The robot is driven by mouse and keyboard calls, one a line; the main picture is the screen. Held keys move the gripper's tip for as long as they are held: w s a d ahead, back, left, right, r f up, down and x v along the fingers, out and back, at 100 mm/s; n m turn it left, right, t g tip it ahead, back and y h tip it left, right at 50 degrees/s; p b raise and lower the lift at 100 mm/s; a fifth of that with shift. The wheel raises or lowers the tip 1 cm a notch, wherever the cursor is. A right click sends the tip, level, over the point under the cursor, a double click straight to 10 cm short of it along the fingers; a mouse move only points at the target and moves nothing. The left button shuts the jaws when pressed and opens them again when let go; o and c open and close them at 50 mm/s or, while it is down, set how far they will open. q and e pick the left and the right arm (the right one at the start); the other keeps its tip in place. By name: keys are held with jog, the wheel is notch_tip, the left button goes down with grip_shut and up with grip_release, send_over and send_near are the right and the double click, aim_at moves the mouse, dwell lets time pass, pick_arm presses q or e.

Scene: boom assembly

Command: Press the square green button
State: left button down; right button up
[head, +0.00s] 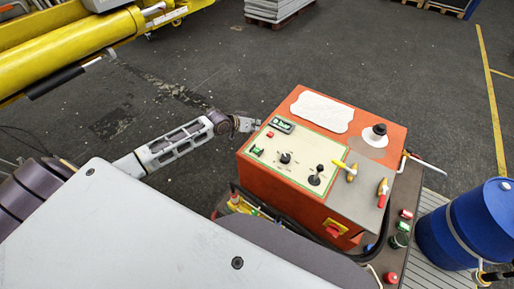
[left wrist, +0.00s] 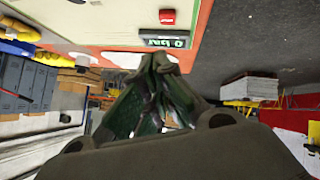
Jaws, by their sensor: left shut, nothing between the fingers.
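The square green button (head: 257,151) sits at the left corner of the cream control panel (head: 304,175) on the orange box. My left gripper (head: 247,124) is shut and empty at the box's far left edge. It is close to the small display (head: 281,125), and a little beyond the green button. In the left wrist view, the closed fingertips (left wrist: 158,65) show below the lit display (left wrist: 165,39) and a red button (left wrist: 167,17). I cannot make out the green button in that view. My right gripper is not in view.
Yellow- and red-handled levers (head: 382,192) stand on the grey plate. A blue barrel (head: 466,225) stands at the right. A yellow boom (head: 75,45) lies at the upper left. Floor behind the box is clear.

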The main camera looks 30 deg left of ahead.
pick_arm(q)
jog(key=n, duration=0.1)
jog(key=s+f+n+g, duration=0.1)
jog(key=n, duration=0.1)
jog(key=shift+s+d+f, duration=0.1)
jog(key=shift+s+d, duration=0.2)
jog(key=shift+d, duration=0.1)
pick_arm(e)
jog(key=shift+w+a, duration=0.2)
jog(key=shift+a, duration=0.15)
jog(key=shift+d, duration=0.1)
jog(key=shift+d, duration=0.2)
pick_arm(q)
jog(key=shift+f, duration=0.15)
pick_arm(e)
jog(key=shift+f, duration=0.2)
